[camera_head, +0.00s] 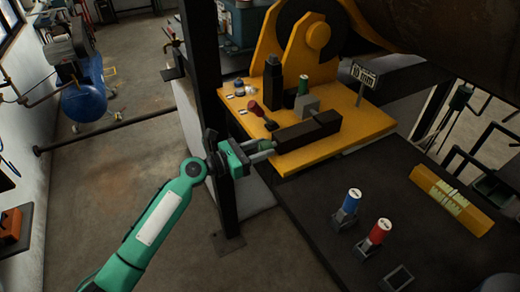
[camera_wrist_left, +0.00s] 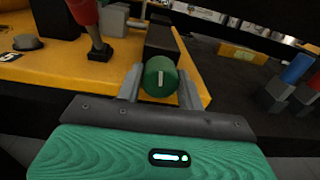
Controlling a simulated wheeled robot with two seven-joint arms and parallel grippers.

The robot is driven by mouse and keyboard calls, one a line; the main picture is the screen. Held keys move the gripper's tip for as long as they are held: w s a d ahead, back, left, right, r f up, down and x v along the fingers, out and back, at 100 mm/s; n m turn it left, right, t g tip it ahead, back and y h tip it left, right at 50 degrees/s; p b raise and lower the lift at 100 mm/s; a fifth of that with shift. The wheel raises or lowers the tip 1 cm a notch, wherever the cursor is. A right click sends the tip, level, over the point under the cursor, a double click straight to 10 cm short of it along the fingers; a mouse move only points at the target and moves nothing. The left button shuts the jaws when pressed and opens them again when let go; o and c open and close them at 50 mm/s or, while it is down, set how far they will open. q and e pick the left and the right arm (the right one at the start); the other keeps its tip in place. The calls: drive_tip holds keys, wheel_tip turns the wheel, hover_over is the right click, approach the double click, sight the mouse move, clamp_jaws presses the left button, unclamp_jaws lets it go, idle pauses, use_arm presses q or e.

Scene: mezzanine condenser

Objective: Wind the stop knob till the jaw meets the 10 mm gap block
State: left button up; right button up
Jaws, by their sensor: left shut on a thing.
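My left gripper (camera_head: 262,150) is at the near left edge of the yellow plate, its fingers on either side of the green stop knob (camera_wrist_left: 160,76). It is shut on the knob, whose white mark points nearly straight up in the left wrist view. Behind the knob is a long dark block (camera_head: 308,131). A black upright (camera_head: 273,77) stands farther back on the plate. A grey block (camera_head: 306,104) with a green handle (camera_head: 303,85) sits near the dark block; I cannot tell the gap between them. A sign (camera_head: 365,74) reads 10 mm. My right gripper is out of view.
A red-handled lever (camera_head: 255,107) stands on the yellow plate (camera_head: 372,122) close to my gripper. Blue (camera_head: 348,203) and red (camera_head: 377,234) handled pieces and a yellow bar (camera_head: 452,199) are on the dark table. A dark post (camera_head: 203,85) rises beside my arm.

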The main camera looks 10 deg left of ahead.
use_arm(q)
drive_tip(key=shift+m+b, duration=0.45)
drive_tip(key=shift+m, duration=0.65)
drive_tip(key=shift+m+b, duration=0.7)
drive_tip(key=shift+m, duration=0.9)
drive_tip(key=o, duration=1)
drive_tip(key=shift+s+a+f+b, duration=0.1)
drive_tip(key=shift+s+a+b, duration=0.25)
drive_tip(key=shift+a+b, duration=0.1)
drive_tip(key=b+v, duration=0.1)
drive_tip(key=v, duration=0.3)
drive_tip(key=b+v, duration=0.2)
drive_tip(key=v, duration=0.2)
drive_tip(key=b+v, duration=0.2)
drive_tip(key=v, duration=0.2)
drive_tip(key=shift+s+a+r, duration=0.2)
drive_tip(key=shift+a+r, duration=0.1)
drive_tip(key=shift+a, duration=0.05)
